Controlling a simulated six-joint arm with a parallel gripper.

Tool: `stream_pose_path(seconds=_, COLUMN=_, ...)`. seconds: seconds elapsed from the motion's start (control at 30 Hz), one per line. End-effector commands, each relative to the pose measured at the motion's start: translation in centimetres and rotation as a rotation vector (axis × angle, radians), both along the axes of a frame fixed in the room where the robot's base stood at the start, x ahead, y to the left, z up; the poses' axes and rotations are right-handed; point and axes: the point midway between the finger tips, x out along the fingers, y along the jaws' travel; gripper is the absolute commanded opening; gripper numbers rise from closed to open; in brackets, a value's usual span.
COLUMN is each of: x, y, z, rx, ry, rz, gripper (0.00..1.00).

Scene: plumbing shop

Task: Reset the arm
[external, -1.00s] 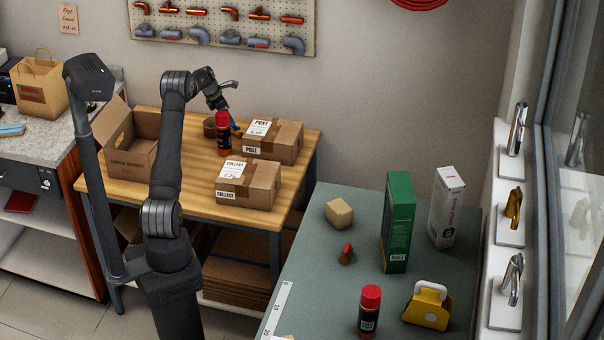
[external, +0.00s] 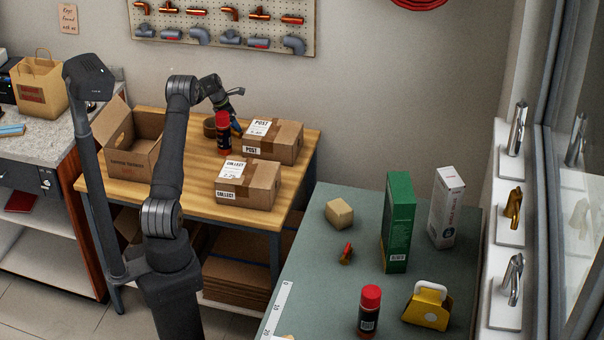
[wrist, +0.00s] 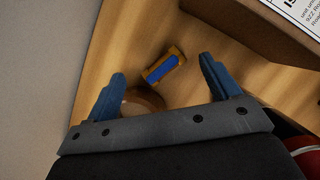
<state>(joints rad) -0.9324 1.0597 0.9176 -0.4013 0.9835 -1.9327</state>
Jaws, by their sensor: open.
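My gripper (external: 236,126) is over the back of the wooden table, behind a red-topped dark bottle (external: 223,133) and left of the POST carton. In the wrist view my gripper (wrist: 163,70) has its two blue fingers wide apart with nothing held between them. A small yellow-and-blue object (wrist: 164,66) lies on the wood beyond the fingertips. A round brown thing (wrist: 145,98) is partly hidden behind the gripper; it also shows in the external view (external: 209,127).
The POST carton (external: 285,146), COLLECT carton (external: 262,190) and an open carton (external: 130,158) stand on the wooden table (external: 195,180). The green table (external: 310,235) at right holds a green box (external: 398,225), a white box (external: 446,210), a bottle, a yellow case and small pieces.

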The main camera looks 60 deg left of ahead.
Motion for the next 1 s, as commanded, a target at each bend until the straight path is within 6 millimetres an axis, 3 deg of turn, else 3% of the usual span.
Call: stream_pose_path(seconds=1.0, x=0.0, y=0.0, z=20.4, rx=0.000, ry=0.000, rz=0.000, gripper=0.81)
